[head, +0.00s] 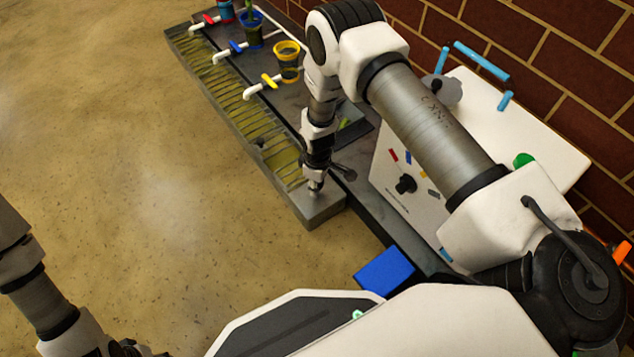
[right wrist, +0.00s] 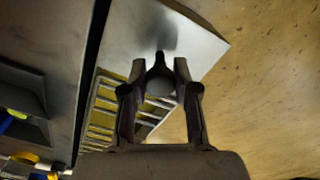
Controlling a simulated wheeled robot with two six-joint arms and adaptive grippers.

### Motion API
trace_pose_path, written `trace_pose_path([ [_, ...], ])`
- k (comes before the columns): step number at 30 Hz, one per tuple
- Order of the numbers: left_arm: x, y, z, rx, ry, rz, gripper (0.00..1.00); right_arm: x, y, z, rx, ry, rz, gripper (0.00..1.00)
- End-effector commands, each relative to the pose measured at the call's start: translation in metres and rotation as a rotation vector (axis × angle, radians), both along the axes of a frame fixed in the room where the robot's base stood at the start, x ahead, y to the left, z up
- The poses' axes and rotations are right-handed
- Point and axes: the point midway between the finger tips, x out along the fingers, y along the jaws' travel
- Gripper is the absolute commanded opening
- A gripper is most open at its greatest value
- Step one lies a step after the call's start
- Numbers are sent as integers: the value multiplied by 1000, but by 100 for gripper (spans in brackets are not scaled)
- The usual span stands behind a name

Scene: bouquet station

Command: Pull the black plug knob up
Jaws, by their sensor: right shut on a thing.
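My right gripper (head: 316,182) points down at the near end of the long grey trough (head: 318,210). In the right wrist view the gripper's fingers (right wrist: 162,75) are closed around a small dark knob (right wrist: 160,58), which I take to be the black plug knob. It is above the trough's plain end, beside the slatted grate, and casts a soft shadow there. The fingers hide most of the knob, and I cannot tell whether it is seated or raised. My left gripper (head: 132,348) shows only in part at the bottom edge of the head view, low and far from the trough.
White taps with red, blue and yellow (head: 269,80) handles reach over the trough's far part. Coloured pots (head: 287,62) stand behind them. A white panel with a black dial (head: 405,184) is to the right, with a blue block (head: 385,271) nearer. The floor left of the trough is clear.

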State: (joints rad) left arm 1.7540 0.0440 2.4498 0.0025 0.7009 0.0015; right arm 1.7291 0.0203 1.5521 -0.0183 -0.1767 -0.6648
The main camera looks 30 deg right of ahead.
Motion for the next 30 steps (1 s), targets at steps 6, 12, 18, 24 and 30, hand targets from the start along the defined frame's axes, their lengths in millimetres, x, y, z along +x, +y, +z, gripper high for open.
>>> trace_pose_path([
  [6, 0, 0, 8, 0, 0, 0, 50, 0, 0, 9, 0, 0, 0, 10],
  [12, 0, 0, 13, 0, 0, 0, 50, 0, 0, 15, -1, 1, 0, 10],
  [18, 0, 0, 18, 0, 0, 0, 50, 0, 0, 21, -1, 1, 0, 10],
  [24, 0, 0, 24, 0, 0, 0, 50, 0, 0, 27, 0, 1, 0, 10],
  [30, 0, 0, 25, 0, 0, 0, 50, 0, 0, 28, 0, 1, 0, 58],
])
